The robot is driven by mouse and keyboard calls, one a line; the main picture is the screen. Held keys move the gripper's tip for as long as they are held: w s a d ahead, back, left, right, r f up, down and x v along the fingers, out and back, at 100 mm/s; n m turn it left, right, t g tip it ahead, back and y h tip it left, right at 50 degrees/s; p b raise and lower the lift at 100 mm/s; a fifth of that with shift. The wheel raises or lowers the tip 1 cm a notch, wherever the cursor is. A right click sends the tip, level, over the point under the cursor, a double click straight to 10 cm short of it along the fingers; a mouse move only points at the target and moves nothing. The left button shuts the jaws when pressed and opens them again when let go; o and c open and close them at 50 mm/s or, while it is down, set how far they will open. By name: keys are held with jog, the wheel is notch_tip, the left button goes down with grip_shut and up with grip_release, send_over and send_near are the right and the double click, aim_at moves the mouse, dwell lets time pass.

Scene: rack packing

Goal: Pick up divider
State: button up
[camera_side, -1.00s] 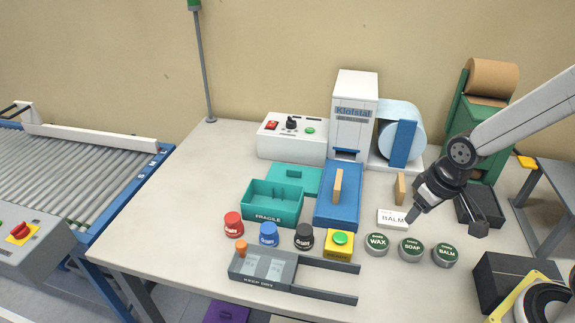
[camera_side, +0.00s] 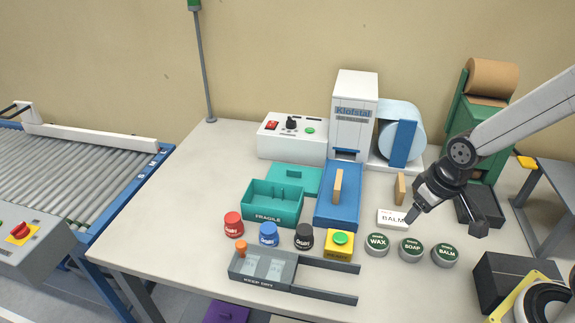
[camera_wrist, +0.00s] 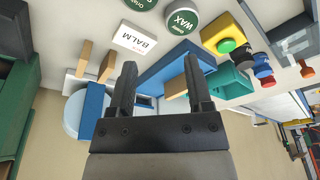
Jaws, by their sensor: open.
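No thing is labelled as the divider; thin tan upright slabs look most like one. One tan slab (camera_side: 400,188) stands behind the white BALM box (camera_side: 391,219). The wrist view shows two such slabs side by side, a left one (camera_wrist: 83,58) and a right one (camera_wrist: 106,67). Another tan piece (camera_side: 338,187) stands on the blue board (camera_side: 330,215) and also shows in the wrist view (camera_wrist: 177,95). My gripper (camera_side: 445,223) is open and empty, above the table right of the BALM box.
A teal FRAGILE box (camera_side: 272,212), several coloured jars (camera_side: 268,234), a yellow button box (camera_side: 339,245) and a grey KEEP DRY tray (camera_side: 268,279) stand left. A label machine (camera_side: 352,115) stands behind. The front left table is clear.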

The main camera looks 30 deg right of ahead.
jog(key=m+g, duration=0.3)
jog(key=m, duration=0.6)
send_over(339, 179)
jog(key=shift+w+f, duration=0.1)
jog(key=shift+f, duration=4.6)
grip_shut()
